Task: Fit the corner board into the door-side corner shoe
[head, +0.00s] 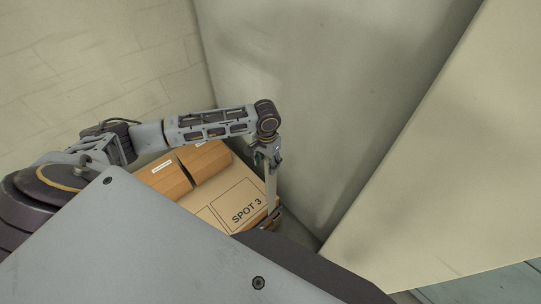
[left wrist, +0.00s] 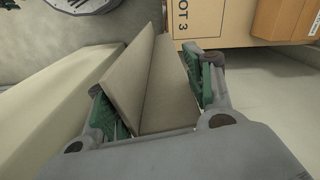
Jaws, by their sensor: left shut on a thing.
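The corner board (left wrist: 150,85) is a long grey-brown L-shaped strip. In the left wrist view it lies between the green-padded fingers of my left gripper (left wrist: 150,98), which is shut on it. In the head view the corner board (head: 271,188) hangs below my left gripper (head: 267,152), roughly upright, beside the right edge of the SPOT 3 carton. A small dark piece (head: 277,212) shows near its lower end at the carton corner; it may be the corner shoe. Whether the board's end is in it cannot be told. My right gripper is not in view.
Pale walls (head: 300,80) rise close on the right, leaving a narrow gap. A grey panel covers the lower part of the head view.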

